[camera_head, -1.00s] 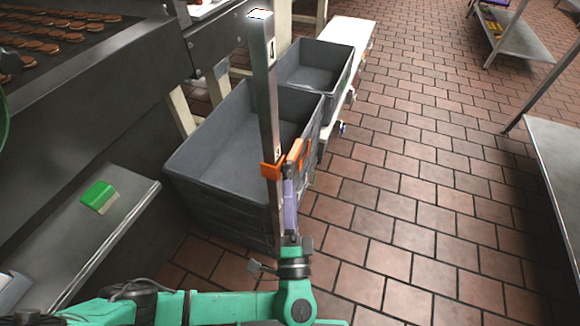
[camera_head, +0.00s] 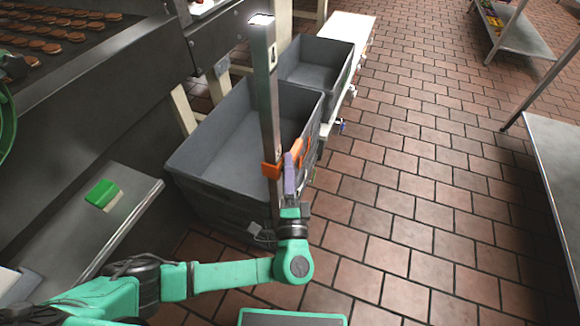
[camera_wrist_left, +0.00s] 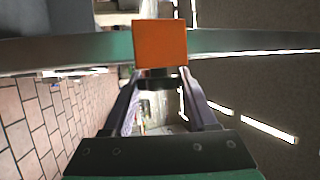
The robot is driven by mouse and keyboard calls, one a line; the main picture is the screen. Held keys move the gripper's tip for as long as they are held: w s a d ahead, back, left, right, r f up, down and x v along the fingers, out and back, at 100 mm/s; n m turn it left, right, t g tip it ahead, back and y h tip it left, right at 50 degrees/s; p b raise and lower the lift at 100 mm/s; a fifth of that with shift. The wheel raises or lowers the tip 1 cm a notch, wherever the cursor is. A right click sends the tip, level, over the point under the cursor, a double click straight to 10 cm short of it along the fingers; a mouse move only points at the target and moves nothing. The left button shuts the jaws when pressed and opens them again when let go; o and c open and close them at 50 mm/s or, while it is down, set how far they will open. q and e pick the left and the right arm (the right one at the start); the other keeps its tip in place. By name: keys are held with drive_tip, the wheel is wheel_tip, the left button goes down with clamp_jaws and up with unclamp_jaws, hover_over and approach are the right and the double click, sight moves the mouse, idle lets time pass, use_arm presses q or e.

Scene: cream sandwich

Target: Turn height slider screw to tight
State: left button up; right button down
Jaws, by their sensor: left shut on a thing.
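The height slider (camera_head: 272,170) is an orange collar around a grey upright metal post (camera_head: 265,92) in the head view. An orange part (camera_head: 296,147) stands at its right side. My left gripper (camera_head: 291,158), with purple fingers, is at this right side. In the left wrist view the orange block (camera_wrist_left: 160,43) is in front of the post (camera_wrist_left: 60,50), which runs across the picture. My left fingers (camera_wrist_left: 158,90) are shut on the screw at the slider; the screw itself is mostly hidden, so its turn cannot be read. My right gripper is not in view.
Grey crates (camera_head: 235,135) stand just behind and left of the post. A steel table (camera_head: 555,160) stands at the right, with open tiled floor between.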

use_arm(q)
drive_tip(key=m+g+p, duration=0.1)
drive_tip(key=g+p, duration=0.1)
drive_tip(key=p, duration=0.1)
drive_tip(key=r+g+p, duration=0.1)
drive_tip(key=g+p, duration=0.1)
drive_tip(key=p, duration=0.1)
drive_tip(key=shift+m+h+p, duration=0.4)
drive_tip(key=shift+f, duration=0.2)
drive_tip(key=shift+f+g, duration=0.3)
drive_tip(key=o, duration=1.4)
drive_tip(key=s+r, duration=0.1)
drive_tip(key=s, duration=0.3)
drive_tip(key=s+d+b, duration=0.1)
drive_tip(key=s, duration=0.4)
drive_tip(key=s+r, duration=0.1)
drive_tip(key=s, duration=0.4)
drive_tip(key=shift+s+d+r+b, duration=0.15)
drive_tip(key=shift+r+b, duration=0.15)
drive_tip(key=shift+c, duration=0.2)
